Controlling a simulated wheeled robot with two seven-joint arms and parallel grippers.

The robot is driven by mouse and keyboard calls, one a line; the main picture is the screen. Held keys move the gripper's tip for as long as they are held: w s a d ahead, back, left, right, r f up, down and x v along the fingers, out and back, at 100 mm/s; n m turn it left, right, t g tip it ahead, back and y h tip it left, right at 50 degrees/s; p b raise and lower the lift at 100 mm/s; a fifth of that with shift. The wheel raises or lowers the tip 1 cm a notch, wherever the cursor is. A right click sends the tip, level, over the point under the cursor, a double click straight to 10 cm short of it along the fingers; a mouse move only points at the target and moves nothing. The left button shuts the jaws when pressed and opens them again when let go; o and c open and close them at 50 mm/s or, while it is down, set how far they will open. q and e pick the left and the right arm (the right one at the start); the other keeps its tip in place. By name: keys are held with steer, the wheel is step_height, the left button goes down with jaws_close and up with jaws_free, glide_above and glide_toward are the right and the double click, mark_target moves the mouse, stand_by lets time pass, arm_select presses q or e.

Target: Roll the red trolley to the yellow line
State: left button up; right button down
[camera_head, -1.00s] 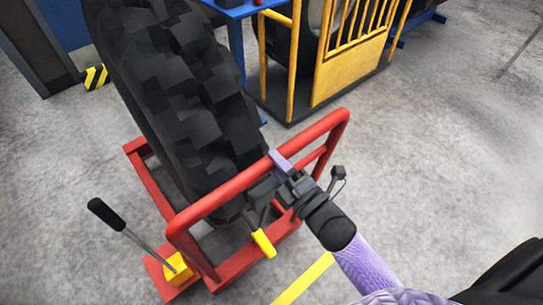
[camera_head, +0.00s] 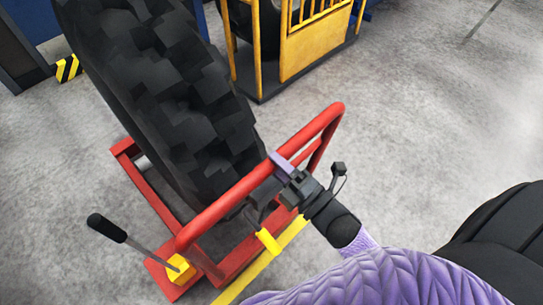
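The red trolley (camera_head: 222,205) carries a large black tyre (camera_head: 165,95) standing upright and leaning over its frame. My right gripper (camera_head: 277,178) is at the middle of the trolley's top handle bar, its fingers on either side of the bar, and looks shut on it. The yellow line (camera_head: 245,277) on the floor runs diagonally along the trolley's near edge; part of it is hidden behind or beneath the frame, so I cannot tell exactly how far the frame covers it. My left gripper is not in view.
A lever with a black grip (camera_head: 107,228) rises from a yellow block (camera_head: 180,268) at the trolley's near left corner. A yellow railed cage (camera_head: 312,48) stands behind. A black-and-yellow striped block (camera_head: 68,68) lies at the far left. The floor at right is clear.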

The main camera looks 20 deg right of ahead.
steer(key=shift+s+d+r, duration=0.4)
steer(key=shift+s+r, duration=0.2)
steer(key=shift+s, duration=0.05)
steer(key=shift+w+a, duration=0.1)
steer(key=shift+c, duration=1.4)
jaws_free()
steer(key=shift+f, duration=0.1)
steer(key=v, duration=1)
steer(key=shift+f+b, duration=0.25)
steer(key=shift+b, duration=0.05)
